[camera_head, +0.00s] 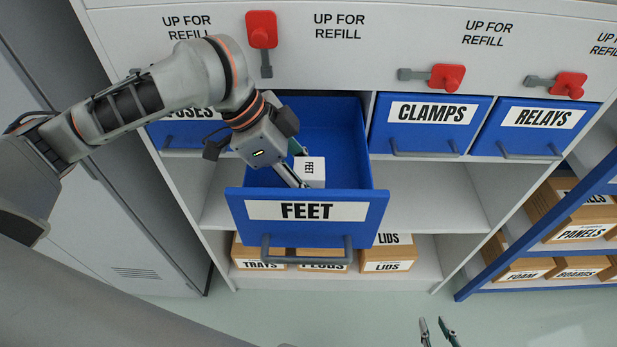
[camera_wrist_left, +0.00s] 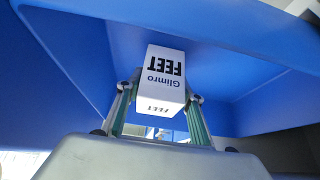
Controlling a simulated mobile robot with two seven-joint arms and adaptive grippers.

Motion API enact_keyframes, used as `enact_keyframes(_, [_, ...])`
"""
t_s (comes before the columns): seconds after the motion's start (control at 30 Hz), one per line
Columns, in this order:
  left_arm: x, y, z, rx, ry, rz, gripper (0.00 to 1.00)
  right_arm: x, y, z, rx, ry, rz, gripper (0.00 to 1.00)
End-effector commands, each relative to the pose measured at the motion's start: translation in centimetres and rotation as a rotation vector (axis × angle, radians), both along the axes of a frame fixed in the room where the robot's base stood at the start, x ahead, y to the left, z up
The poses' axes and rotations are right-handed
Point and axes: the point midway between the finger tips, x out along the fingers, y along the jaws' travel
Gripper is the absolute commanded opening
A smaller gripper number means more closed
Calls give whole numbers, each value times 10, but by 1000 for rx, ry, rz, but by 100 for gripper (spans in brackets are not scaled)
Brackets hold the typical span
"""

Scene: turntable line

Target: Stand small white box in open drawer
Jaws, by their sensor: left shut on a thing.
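The small white box (camera_head: 312,172), labelled FEET, is inside the open blue drawer (camera_head: 345,205), which also carries a FEET label on its front. My left gripper (camera_head: 297,166) reaches down into the drawer and is shut on the box. In the left wrist view the box (camera_wrist_left: 166,82) sits between the two fingers of the gripper (camera_wrist_left: 163,95), with blue drawer walls around it. I cannot tell whether the box touches the drawer floor. My right gripper (camera_head: 436,325) is at the bottom edge of the head view, its fingertips apart and empty, away from the drawer.
Shut blue drawers labelled CLAMPS (camera_head: 430,125) and RELAYS (camera_head: 535,130) are to the right. Red flags (camera_head: 447,77) are mounted on the panel above. Cardboard bins (camera_head: 390,258) stand on the shelf below. A blue rack (camera_head: 560,250) with more bins is at right.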

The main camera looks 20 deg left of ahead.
Motion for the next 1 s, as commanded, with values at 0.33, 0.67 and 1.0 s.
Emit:
enact_keyframes(0.33, [0,0,-3,1,0,0,54,-1,0,-1,0,3,0,26])
enact_keyframes(0.67, [0,0,0,0,0,0,54,-2,1,-1,3,4,-1,26])
enact_keyframes(1.0, [-6,27,48,3,-6,3,54,-2,3,-1,7,4,-3,26])
